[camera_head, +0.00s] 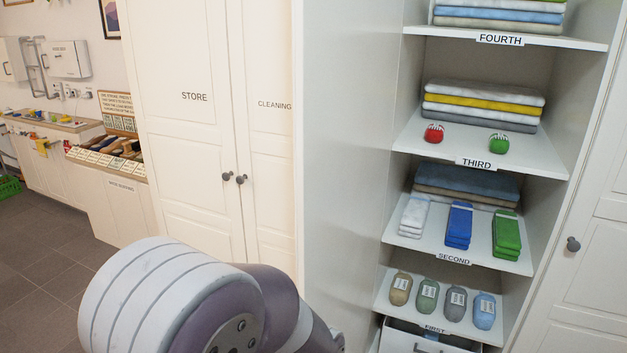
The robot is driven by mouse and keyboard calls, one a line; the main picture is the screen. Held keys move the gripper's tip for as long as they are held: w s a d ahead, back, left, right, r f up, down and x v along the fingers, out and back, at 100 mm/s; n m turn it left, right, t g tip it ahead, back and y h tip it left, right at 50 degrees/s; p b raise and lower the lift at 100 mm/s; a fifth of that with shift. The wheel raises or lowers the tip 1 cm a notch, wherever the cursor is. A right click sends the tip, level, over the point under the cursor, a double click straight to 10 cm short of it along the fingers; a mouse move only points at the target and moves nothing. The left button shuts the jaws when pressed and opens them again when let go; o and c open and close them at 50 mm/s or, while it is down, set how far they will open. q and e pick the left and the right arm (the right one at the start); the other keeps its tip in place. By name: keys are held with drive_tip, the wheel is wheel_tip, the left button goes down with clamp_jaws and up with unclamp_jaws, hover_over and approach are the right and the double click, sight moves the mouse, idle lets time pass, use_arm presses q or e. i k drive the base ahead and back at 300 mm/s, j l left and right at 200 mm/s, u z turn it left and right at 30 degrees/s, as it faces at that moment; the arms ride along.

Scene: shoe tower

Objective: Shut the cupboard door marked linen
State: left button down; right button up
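An open cupboard with white shelves (520,160) stands at the right; its front is uncovered. A tall plain white panel (345,140) stands along the left side of the opening, projecting forward; it looks like the cupboard's door swung open, seen on its inner face. No linen marking is readable on anything in view. My arm's grey and purple links fill the bottom left-centre, hiding the lower part of the panel. Neither of my grippers is in view.
Shelves marked first to fourth hold folded cloths (483,103) and small bundles. Closed doors marked store (190,140) and cleaning (268,140) are left of the panel. A white door with a round knob (573,243) is at right. Grey tiled floor (40,270) is clear at left.

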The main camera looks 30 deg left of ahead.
sight(345, 54)
drive_tip(key=j+z, duration=0.3)
drive_tip(key=j, duration=1.95)
drive_tip(key=k, duration=0.45)
drive_tip(key=i+j+u, duration=0.15)
drive_tip(key=j, duration=0.25)
drive_tip(key=i+j+u, duration=0.15)
drive_tip(key=j, duration=0.2)
